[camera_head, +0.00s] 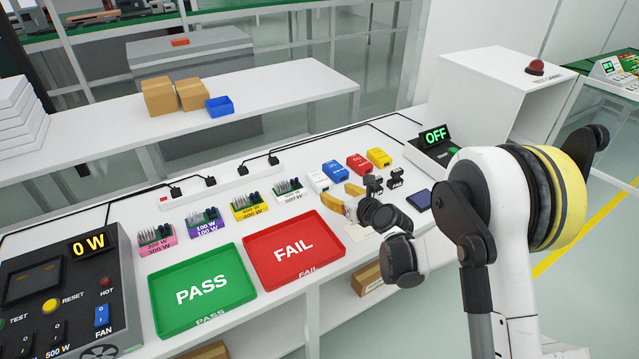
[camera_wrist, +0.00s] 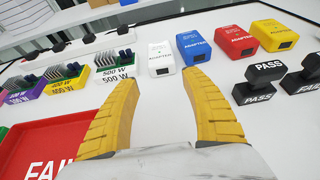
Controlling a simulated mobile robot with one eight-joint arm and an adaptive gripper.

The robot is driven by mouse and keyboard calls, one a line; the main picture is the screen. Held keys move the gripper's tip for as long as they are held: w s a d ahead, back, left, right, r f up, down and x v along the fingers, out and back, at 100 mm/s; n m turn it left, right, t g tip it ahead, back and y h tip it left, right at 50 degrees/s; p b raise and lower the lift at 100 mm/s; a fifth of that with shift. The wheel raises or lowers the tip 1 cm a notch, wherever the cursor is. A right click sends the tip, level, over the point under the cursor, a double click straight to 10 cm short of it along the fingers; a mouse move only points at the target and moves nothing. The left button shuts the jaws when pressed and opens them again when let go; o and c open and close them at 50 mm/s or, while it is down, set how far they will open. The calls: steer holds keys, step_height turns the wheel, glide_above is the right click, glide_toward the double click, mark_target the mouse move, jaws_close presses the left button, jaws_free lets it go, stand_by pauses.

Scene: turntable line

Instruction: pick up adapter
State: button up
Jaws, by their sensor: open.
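Several adapters stand in a row at the back of the table: a white adapter (camera_wrist: 161,58), a blue adapter (camera_wrist: 193,47), a red adapter (camera_wrist: 233,42) and a yellow adapter (camera_wrist: 274,35). In the head view the same row shows the white (camera_head: 318,181), blue (camera_head: 335,171), red (camera_head: 359,164) and yellow (camera_head: 379,157) ones. My gripper (camera_wrist: 160,95) has two yellow fingers spread apart with nothing between them. Its fingertips point toward the white and blue adapters and stay short of them. In the head view my gripper (camera_head: 342,198) is just in front of the row.
A PASS stamp (camera_wrist: 259,83) and a FAIL stamp (camera_wrist: 305,76) stand right of my gripper. Labelled heatsink blocks, such as the 500 W block (camera_wrist: 115,66), stand to the left. The red FAIL tray (camera_head: 292,249) and green PASS tray (camera_head: 202,288) lie in front.

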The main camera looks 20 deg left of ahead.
mark_target(326, 186)
steer(key=b+x, duration=0.4)
steer(key=x, duration=0.5)
steer(key=shift+w+a+f, duration=0.1)
steer(key=shift+w, duration=0.2)
steer(key=c, duration=1)
